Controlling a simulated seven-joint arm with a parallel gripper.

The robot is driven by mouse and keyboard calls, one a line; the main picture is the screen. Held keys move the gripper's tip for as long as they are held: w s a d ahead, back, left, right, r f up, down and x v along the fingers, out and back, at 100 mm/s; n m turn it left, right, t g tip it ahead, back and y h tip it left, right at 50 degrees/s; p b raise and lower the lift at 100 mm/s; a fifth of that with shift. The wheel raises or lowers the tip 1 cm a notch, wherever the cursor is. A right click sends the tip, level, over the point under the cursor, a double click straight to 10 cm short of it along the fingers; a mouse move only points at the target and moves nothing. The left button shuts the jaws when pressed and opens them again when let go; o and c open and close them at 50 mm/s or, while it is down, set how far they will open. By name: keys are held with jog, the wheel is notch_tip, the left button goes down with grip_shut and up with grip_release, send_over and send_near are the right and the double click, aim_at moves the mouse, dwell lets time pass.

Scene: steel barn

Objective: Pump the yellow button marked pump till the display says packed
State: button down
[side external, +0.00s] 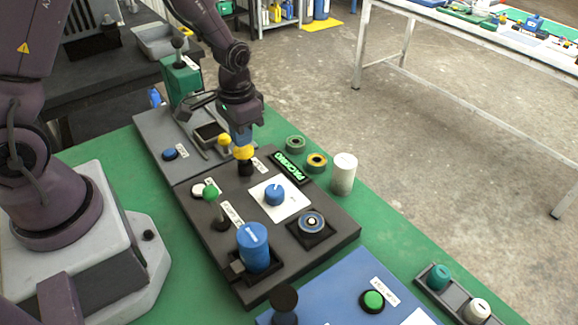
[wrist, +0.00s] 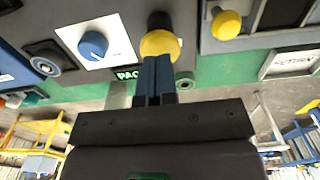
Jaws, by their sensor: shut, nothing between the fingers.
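The yellow button (side external: 243,153) stands on a black base on the dark grey panel, with a small white label beside it too small to read. It also shows in the wrist view (wrist: 159,43). My gripper (side external: 241,143) points down, its blue fingers shut with nothing between them. The fingertips are right at the top of the button and look to touch it; how far it is pressed I cannot tell. The display (side external: 291,169) beside it shows green letters that seem to read PACKING; in the wrist view my fingers partly hide it.
A second yellow knob (side external: 224,140) is close on the left. A white cylinder (side external: 343,174) and two rolls stand on the green table behind.

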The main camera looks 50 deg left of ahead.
jog(key=shift+f, duration=1.45)
jog(key=shift+r, duration=3.8)
jog(key=s+d+r+t, duration=0.2)
jog(key=s+r, duration=0.5)
jog(key=r, duration=0.2)
jog(key=s+d+r+t, duration=0.2)
jog(key=s+r+t, duration=0.1)
jog(key=s+r, duration=0.4)
notch_tip(320, 180, up, 3)
jog(key=shift+d+r+t, duration=0.1)
jog(key=shift+d+t, duration=0.2)
jog(key=shift+d, duration=0.1)
